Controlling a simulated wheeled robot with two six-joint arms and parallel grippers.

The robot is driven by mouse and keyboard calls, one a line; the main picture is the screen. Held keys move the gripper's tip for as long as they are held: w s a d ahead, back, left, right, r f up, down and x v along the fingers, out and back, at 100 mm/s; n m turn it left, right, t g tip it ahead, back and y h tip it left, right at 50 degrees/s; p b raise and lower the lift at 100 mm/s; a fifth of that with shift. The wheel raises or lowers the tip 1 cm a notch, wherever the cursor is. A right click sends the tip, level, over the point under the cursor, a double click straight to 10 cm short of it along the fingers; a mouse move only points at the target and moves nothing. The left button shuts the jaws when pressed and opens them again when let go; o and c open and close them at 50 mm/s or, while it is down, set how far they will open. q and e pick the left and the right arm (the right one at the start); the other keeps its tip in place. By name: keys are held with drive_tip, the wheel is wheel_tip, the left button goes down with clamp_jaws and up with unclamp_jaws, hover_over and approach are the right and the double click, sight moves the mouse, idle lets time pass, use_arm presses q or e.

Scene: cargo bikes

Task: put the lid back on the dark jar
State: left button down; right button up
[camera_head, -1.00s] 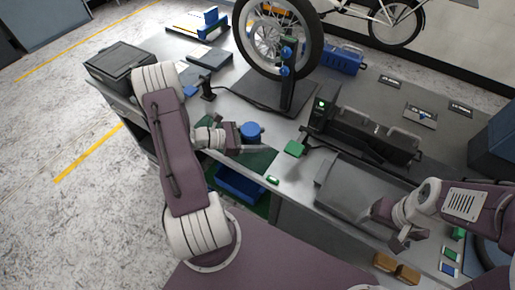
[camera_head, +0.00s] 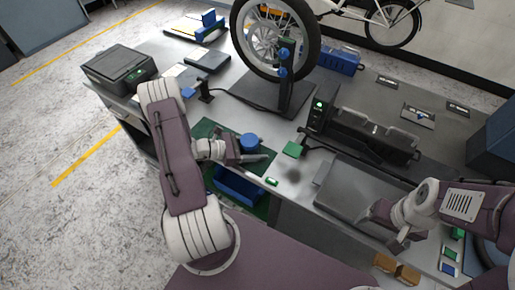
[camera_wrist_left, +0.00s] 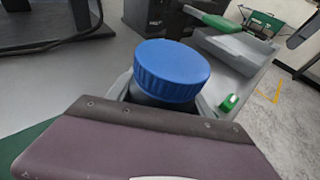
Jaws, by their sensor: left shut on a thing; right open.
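My left gripper (camera_head: 243,157) is shut on the dark jar (camera_wrist_left: 160,99) and seems to hold it above the bench near the front edge. The blue lid (camera_head: 249,141) sits at the top of the jar. In the left wrist view the blue ribbed lid (camera_wrist_left: 172,70) looks level on the dark body; whether it is fully seated I cannot tell. Grey fingers flank the jar below the lid, and the gripper body hides the jar's lower part. My right gripper (camera_head: 400,243) is open and empty over the bench at the right.
A dark green mat (camera_head: 207,130) lies behind the left gripper. A blue bin (camera_head: 238,186) is below the bench edge. A wheel stand (camera_head: 268,97) is behind, and a black device (camera_head: 365,135) stands right of it.

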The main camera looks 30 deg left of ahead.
use_arm(q)
drive_tip(key=shift+c, duration=2.1)
unclamp_jaws()
drive_tip(key=shift+f, duration=0.15)
use_arm(e)
drive_tip(key=shift+f, duration=0.1)
use_arm(q)
drive_tip(key=shift+r+p, duration=0.3)
drive_tip(key=shift+r, duration=0.05)
drive_tip(key=b+v, duration=0.1)
drive_tip(key=v, duration=1.1)
drive_tip(key=shift+a+f, duration=0.1)
drive_tip(key=shift+f, duration=0.05)
use_arm(e)
drive_tip(key=shift+f, duration=0.4)
drive_tip(key=shift+a+f, duration=0.1)
